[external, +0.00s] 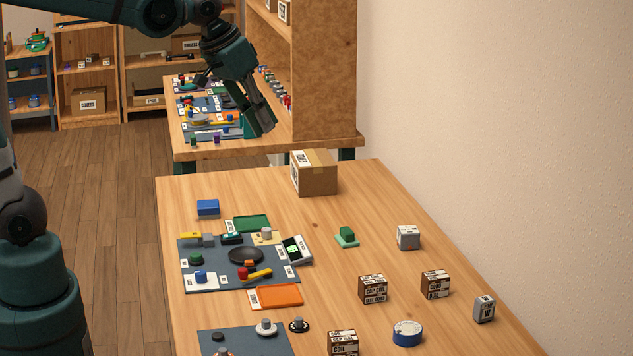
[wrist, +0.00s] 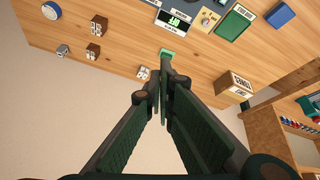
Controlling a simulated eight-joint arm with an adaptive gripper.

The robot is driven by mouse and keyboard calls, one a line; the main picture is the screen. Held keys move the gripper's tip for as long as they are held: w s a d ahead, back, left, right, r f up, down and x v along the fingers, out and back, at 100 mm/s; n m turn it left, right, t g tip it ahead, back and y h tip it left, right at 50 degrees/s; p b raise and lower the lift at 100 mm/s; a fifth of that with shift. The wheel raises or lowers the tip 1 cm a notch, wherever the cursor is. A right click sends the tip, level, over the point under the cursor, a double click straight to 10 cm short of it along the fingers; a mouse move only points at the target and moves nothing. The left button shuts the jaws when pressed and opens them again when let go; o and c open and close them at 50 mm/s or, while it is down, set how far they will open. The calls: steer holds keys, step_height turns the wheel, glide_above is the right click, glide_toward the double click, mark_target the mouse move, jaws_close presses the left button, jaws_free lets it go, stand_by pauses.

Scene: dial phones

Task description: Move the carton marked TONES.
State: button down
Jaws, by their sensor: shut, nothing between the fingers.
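A brown cardboard carton (external: 318,180) with a tape strip sits at the far end of the near workbench. It also shows at the right in the wrist view (wrist: 236,88), with dark print on a white label. The print is too small to read surely as TONES. My gripper (external: 261,128) is high up in the external view, left of and above the carton in the picture, and apart from it. In the wrist view my gripper (wrist: 164,84) shows its fingers together with nothing held; the carton lies to their right.
Small printed boxes (external: 372,289), a grey box (external: 408,238) and a blue round tin (external: 407,333) stand on the bench's right side. A blue-grey mat (external: 205,287) with phone parts lies left. Other cartons (external: 88,101) sit on back shelves. Bench around the carton is mostly clear.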

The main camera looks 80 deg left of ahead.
steer(key=w+a+f+n+g+p, duration=0.15)
steer(key=w+a+n, duration=0.25)
steer(key=w+a, duration=0.8)
steer(key=w+a+f+n+g+p, duration=0.1)
steer(key=w+a+n+p, duration=0.15)
steer(key=w+a, duration=0.95)
steer(key=a+f+n+g, duration=0.1)
steer(key=a+f, duration=0.5)
steer(key=a, duration=0.6)
steer(key=s+a+f+n+p, duration=0.1)
steer(key=a+f+n, duration=0.2)
steer(key=a+f, duration=0.4)
steer(key=a+f+n+g+h+p, duration=0.1)
steer(key=a+f+n, duration=0.2)
steer(key=a, duration=1.4)
step_height(320, 180, down, 4)
steer(key=shift+s+g, duration=0.3)
steer(key=shift+g, duration=0.05)
steer(key=shift+f, duration=0.1)
